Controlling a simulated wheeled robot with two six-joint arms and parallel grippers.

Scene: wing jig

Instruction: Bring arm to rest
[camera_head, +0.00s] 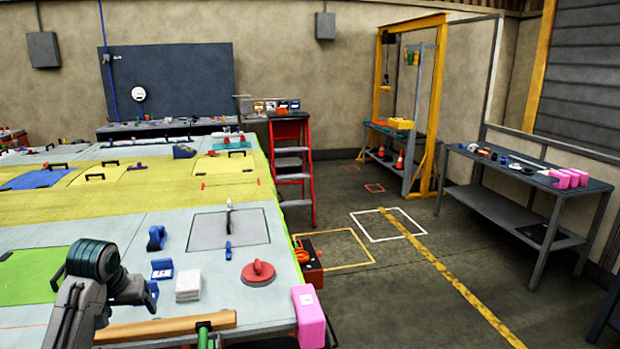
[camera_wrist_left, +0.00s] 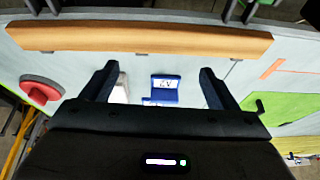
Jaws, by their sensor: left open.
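My left arm comes in at the lower left of the head view. Its gripper (camera_head: 132,290) is over the near part of the grey table top, partly hidden by its own wrist. In the left wrist view its two dark fingers (camera_wrist_left: 158,85) are spread apart with nothing held between them. A blue block with a white label (camera_wrist_left: 165,88) shows between the fingers, below and apart from them; it also shows in the head view (camera_head: 162,269). My right gripper is not in view.
A wooden bar (camera_head: 165,329) lies along the near edge. A white stack (camera_head: 188,285), a red suction cup (camera_head: 258,273) and a pink block (camera_head: 309,316) are to the right. A red stepladder (camera_head: 291,165) stands behind the table.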

